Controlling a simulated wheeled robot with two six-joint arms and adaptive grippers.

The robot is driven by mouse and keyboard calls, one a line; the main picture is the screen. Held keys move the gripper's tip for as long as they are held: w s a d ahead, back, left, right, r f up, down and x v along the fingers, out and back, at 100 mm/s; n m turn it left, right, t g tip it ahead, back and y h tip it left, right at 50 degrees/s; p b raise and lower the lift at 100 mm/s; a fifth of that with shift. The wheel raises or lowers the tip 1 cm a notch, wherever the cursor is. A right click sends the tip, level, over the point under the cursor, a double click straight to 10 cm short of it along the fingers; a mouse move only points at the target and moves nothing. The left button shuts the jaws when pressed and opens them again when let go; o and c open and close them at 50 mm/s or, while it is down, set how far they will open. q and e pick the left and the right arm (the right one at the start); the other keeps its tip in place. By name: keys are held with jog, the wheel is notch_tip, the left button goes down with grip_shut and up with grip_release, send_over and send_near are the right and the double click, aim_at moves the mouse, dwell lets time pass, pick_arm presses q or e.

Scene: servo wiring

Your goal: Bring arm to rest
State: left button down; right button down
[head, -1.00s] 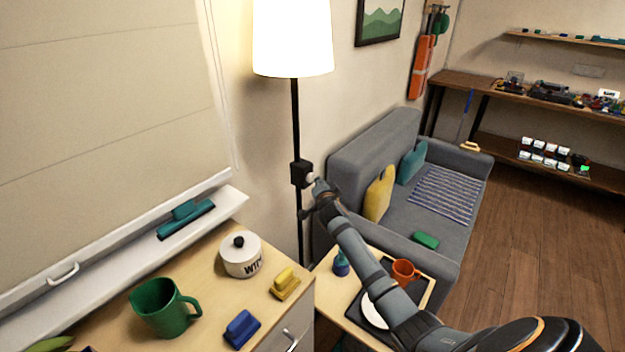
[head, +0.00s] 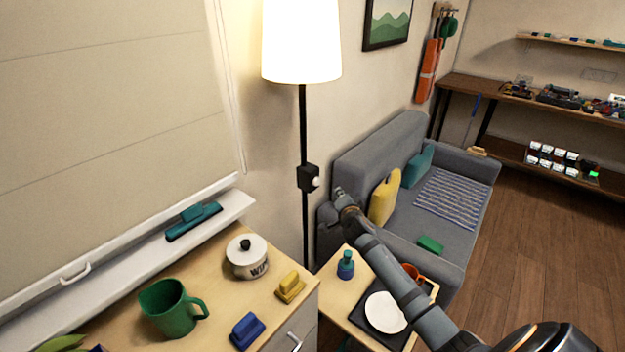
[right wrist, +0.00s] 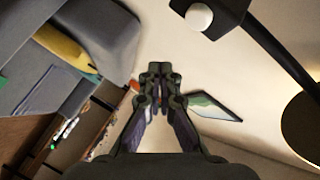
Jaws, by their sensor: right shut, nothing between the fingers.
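My right gripper (head: 338,192) is in the air in front of the grey sofa's near end, to the right of and a little below the lamp's switch box. It is shut and empty; its closed fingers (right wrist: 160,72) show in the right wrist view. The black switch box (head: 307,178) with its white knob (head: 316,182) sits on the pole of the floor lamp (head: 301,40), whose shade is lit. A gap shows between gripper and knob. The knob also shows at the top of the right wrist view (right wrist: 199,16). My left gripper is not in view.
My right arm passes above a side table with a black tray (head: 360,311), white plate (head: 385,312), orange mug (head: 411,271) and teal bottle (head: 346,265). The sofa (head: 379,143) stands behind. A cabinet (head: 215,290) at left holds a green mug (head: 171,307) and pot (head: 246,258).

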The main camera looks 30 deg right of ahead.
jog(key=s+a+f+n+g+y, duration=0.1)
jog(key=s+a+f+n+g, duration=0.3)
jog(key=s, duration=0.4)
jog(key=s+a+f+n+g+y, duration=0.1)
jog(key=s+a+f+n, duration=0.4)
jog(key=s, duration=0.3)
jog(key=s+a+f+n+g+y, duration=0.1)
jog(key=s+a+n+g+y, duration=0.25)
jog(key=s, duration=0.55)
jog(key=s+a+f+n+g+h, duration=0.1)
jog(key=s+a+n+g, duration=0.1)
jog(key=s+a+n, duration=0.55)
jog(key=s+d+f+m+g, duration=0.1)
jog(key=s+d+f+m, duration=0.1)
jog(key=f, duration=1.1)
jog(key=s+d+f+m, duration=0.1)
jog(key=d+f, duration=0.1)
jog(key=f, duration=1.1)
jog(key=s+d+f+g, duration=0.1)
jog(key=s+f, duration=1.5)
jog(key=s, duration=0.2)
jog(key=shift+s+d+m, duration=0.2)
jog(key=shift+s+m, duration=0.1)
jog(key=shift+s, duration=0.1)
jog(key=shift+f+g+y, duration=0.1)
jog(key=shift+g+y, duration=0.15)
